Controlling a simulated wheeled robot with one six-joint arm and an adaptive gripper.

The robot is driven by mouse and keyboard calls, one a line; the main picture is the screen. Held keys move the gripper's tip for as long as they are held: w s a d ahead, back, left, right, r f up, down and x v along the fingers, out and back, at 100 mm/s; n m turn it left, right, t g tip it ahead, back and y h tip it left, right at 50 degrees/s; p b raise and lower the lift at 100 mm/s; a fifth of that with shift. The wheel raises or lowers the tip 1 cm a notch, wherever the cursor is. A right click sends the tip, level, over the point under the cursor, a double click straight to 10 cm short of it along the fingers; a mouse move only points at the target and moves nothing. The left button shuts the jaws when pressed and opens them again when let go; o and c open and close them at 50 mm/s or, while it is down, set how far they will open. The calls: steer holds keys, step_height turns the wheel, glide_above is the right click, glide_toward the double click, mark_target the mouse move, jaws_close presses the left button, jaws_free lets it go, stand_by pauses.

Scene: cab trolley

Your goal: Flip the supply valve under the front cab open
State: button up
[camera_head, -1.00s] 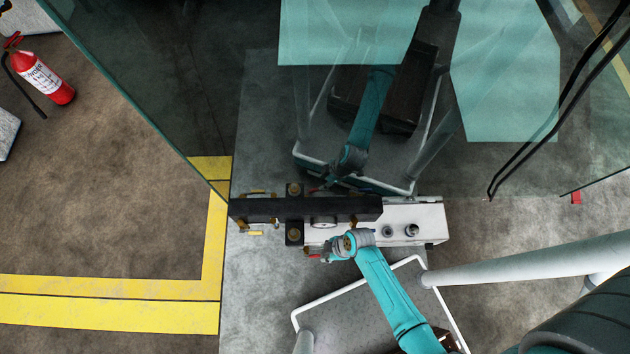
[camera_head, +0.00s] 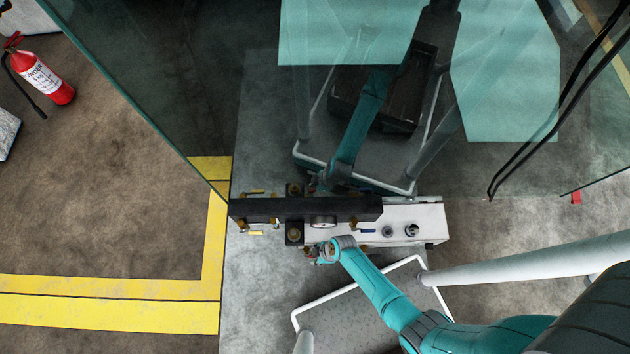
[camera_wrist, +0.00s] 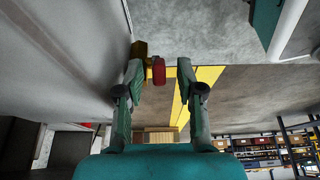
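A valve panel with a dark bar (camera_head: 270,210) and a white box (camera_head: 428,214) sits at the foot of the front glass. Its valves include one with a yellow lever (camera_head: 255,233) and one with a blue lever (camera_head: 367,231). No label tells which is the supply valve. My gripper (camera_head: 318,256) is at the panel's near side, left of the blue lever. In the wrist view my gripper (camera_wrist: 161,72) has its fingers apart. A red valve handle (camera_wrist: 158,70) on a brass fitting (camera_wrist: 139,49) lies between them, close to the left finger. Contact is unclear.
The large glass pane (camera_head: 150,90) rises over the panel and mirrors my arm. A round gauge (camera_head: 322,222) sits beside my wrist. Yellow floor stripes (camera_head: 110,300) run at left.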

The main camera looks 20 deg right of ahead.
steer(key=shift+w+a+f, duration=0.1)
steer(key=shift+f, duration=0.1)
steer(key=shift+c, duration=0.2)
jaws_close()
steer(key=shift+a+r+h, duration=0.15)
steer(key=shift+a+h, duration=0.05)
steer(key=shift+h, duration=0.1)
steer(key=shift+w+a+r+g+h, duration=0.2)
steer(key=shift+a+g+h, duration=0.25)
steer(key=shift+h, duration=0.55)
